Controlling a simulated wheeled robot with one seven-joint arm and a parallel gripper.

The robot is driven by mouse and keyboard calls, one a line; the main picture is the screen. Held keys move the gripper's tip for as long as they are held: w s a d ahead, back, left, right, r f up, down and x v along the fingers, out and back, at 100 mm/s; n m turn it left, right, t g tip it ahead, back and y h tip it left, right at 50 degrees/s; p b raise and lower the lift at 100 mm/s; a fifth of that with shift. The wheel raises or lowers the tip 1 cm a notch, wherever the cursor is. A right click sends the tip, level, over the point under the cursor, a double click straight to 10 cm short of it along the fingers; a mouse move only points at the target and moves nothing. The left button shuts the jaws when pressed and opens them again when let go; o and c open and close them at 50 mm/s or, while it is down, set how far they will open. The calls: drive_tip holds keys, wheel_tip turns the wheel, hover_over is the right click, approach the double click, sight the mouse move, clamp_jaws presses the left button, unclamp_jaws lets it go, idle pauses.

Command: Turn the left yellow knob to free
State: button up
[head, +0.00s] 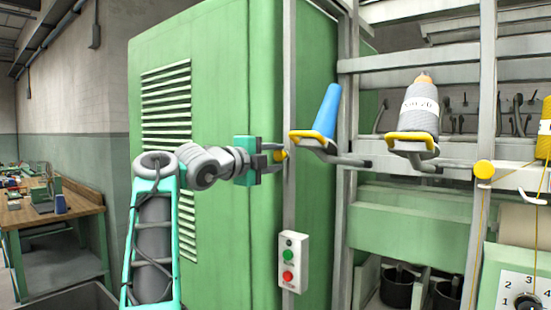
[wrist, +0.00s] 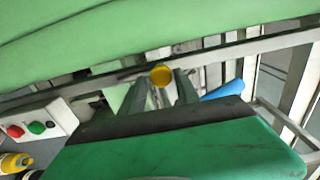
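The left yellow knob (head: 281,155) is on a grey upright post at the edge of the green cabinet. It shows as a round yellow disc in the wrist view (wrist: 161,75). My gripper (head: 276,156) is level with the knob, its two fingers pointing right, one above and one below it. In the wrist view the fingers of my gripper (wrist: 160,83) are apart, with the knob between their tips and a gap on each side. Contact is not visible. A second yellow knob (head: 483,170) is on another post at the right.
A control box (head: 291,262) with green and red buttons hangs below the gripper. A blue cone (head: 327,110) and a grey yarn cone (head: 420,108) stand on holders with yellow handles to the right. The green cabinet (head: 205,60) is behind my arm. A workbench (head: 48,212) is far left.

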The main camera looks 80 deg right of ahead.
drive_tip(key=shift+a, duration=0.1)
drive_tip(key=b+v, duration=0.1)
drive_tip(key=v, duration=0.6)
drive_tip(key=shift+w+a+b, duration=0.2)
drive_tip(key=shift+a+b, duration=0.1)
drive_tip(key=shift+b, duration=0.1)
